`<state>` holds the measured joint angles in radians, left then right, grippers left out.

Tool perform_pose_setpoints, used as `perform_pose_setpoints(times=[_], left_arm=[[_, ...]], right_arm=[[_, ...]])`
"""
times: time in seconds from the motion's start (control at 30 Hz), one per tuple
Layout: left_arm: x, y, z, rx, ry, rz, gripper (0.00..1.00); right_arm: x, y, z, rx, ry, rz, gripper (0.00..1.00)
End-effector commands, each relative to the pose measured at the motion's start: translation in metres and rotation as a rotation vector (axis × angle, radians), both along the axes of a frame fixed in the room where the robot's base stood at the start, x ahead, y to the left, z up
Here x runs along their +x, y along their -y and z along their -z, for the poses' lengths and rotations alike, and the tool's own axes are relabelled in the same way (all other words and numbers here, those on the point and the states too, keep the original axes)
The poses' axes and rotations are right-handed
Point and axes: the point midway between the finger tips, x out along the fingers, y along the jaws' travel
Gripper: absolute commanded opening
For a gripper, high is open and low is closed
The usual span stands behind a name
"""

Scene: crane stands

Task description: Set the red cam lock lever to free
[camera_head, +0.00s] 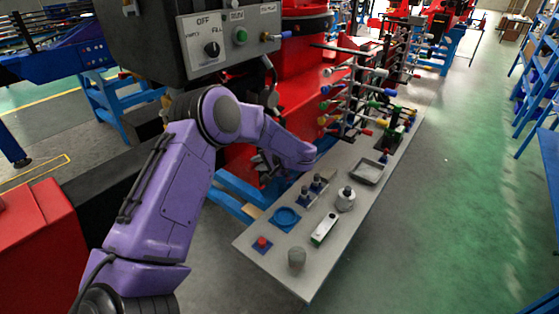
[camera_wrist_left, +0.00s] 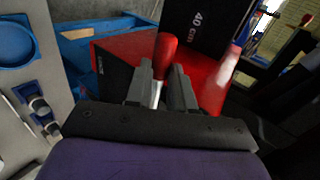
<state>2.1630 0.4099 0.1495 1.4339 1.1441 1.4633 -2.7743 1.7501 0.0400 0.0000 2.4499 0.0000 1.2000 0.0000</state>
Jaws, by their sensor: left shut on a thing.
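The red cam lock lever shows in the left wrist view as a rounded red handle (camera_wrist_left: 166,48) on a silvery shaft. My left gripper (camera_wrist_left: 161,86) is shut on the shaft, one grey finger on each side, with the red knob standing out beyond the fingertips. Behind it is a red block (camera_wrist_left: 125,58) with small lettering on its dark side, too small to read. In the head view my left gripper (camera_head: 266,163) is beside the red machine, and my forearm hides much of it; the lever cannot be made out there. My right gripper is not in view.
A rack of coloured handles (camera_head: 352,90) rises behind. A control box (camera_head: 228,41) hangs above my arm. Green floor at right is clear.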

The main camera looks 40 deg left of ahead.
Motion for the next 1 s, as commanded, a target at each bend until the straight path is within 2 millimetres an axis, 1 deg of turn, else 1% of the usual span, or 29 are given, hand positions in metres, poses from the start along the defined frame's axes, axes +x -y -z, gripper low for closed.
perform_pose_setpoints(times=[0.1, 0.23, 0.67, 0.7, 0.77, 1.0], left_arm=[[-0.0081, -0.0065, -0.0043, 0.002, -0.030, -0.009, 0.00], [-0.0124, -0.0090, -0.0058, 0.002, -0.050, -0.014, 0.00], [-0.0118, -0.0084, -0.0073, 0.004, -0.059, -0.010, 0.00], [-0.0118, -0.0085, -0.0074, 0.004, -0.058, -0.011, 0.29], [-0.0119, -0.0085, -0.0072, 0.004, -0.058, -0.011, 0.48], [-0.0135, -0.0091, -0.0059, 0.002, -0.059, -0.015, 0.48]], right_arm=[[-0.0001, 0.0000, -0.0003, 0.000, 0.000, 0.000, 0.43], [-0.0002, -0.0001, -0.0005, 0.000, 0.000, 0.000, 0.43], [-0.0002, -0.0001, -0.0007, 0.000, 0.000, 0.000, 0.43], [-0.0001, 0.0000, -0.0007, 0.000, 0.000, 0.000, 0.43], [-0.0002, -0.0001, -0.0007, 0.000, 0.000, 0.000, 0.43], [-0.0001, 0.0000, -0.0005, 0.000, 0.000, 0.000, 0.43]])
